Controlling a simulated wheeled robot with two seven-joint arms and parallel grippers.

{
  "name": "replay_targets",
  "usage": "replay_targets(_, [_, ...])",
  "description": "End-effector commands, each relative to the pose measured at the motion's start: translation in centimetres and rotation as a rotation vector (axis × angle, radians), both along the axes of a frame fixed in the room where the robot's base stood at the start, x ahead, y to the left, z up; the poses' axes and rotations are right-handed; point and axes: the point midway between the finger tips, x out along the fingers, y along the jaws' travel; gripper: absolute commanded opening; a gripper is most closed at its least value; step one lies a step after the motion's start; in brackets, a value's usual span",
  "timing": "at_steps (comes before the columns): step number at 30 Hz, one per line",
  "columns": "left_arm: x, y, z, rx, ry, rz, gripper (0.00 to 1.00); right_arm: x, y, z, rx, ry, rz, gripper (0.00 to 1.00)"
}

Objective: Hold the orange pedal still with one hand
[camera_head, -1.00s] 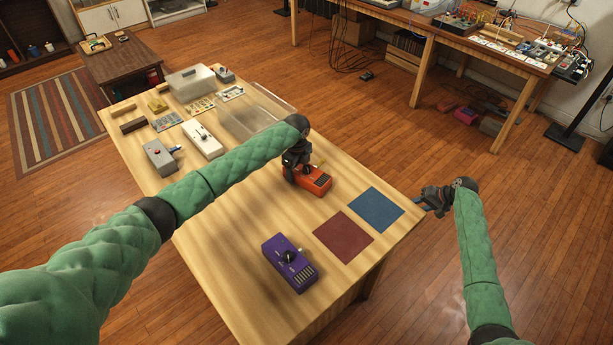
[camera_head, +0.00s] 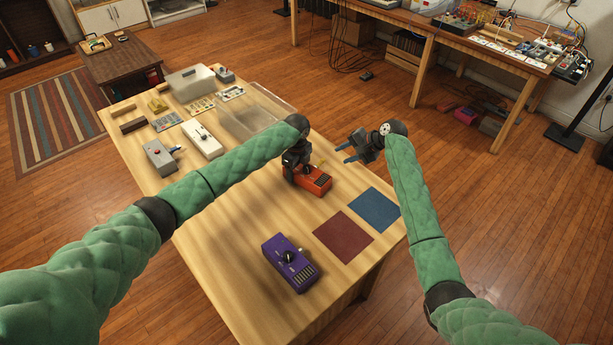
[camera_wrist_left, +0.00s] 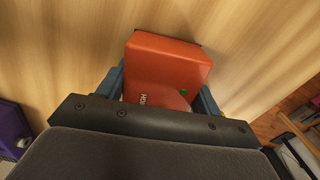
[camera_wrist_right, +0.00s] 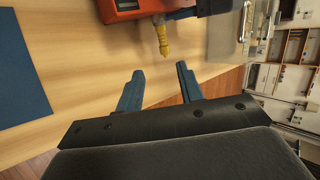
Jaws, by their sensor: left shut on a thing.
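The orange pedal (camera_head: 317,183) lies on the wooden table near its right edge. My left gripper (camera_head: 298,172) comes down over it and is shut on it; in the left wrist view the orange pedal (camera_wrist_left: 168,70) sits between the two fingers. My right gripper (camera_head: 350,152) is open and empty, just beyond the table's right edge, apart from the pedal. In the right wrist view its fingers (camera_wrist_right: 160,88) are spread. A yellow plug (camera_wrist_right: 162,38) sticks out of the pedal's side, ahead of those fingers.
A purple pedal (camera_head: 290,262) lies at the table's near end. A red square (camera_head: 343,236) and a blue square (camera_head: 376,210) lie flat beside it. Grey and white pedals (camera_head: 202,139), small parts and a clear box (camera_head: 192,82) fill the far end.

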Motion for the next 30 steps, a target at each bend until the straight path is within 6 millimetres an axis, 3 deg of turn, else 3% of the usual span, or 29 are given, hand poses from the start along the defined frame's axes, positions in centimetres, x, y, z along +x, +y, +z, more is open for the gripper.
replay_targets(8, [0.0,0.0,0.0,0.0,0.0,0.0,0.38,-0.1,2.0,-0.6,0.016,0.021,-0.016,0.37])
replay_targets(30, [0.0,0.0,0.0,0.0,0.0,0.0,0.38,1.7,7.0,-6.0,0.014,0.02,-0.015,0.37])
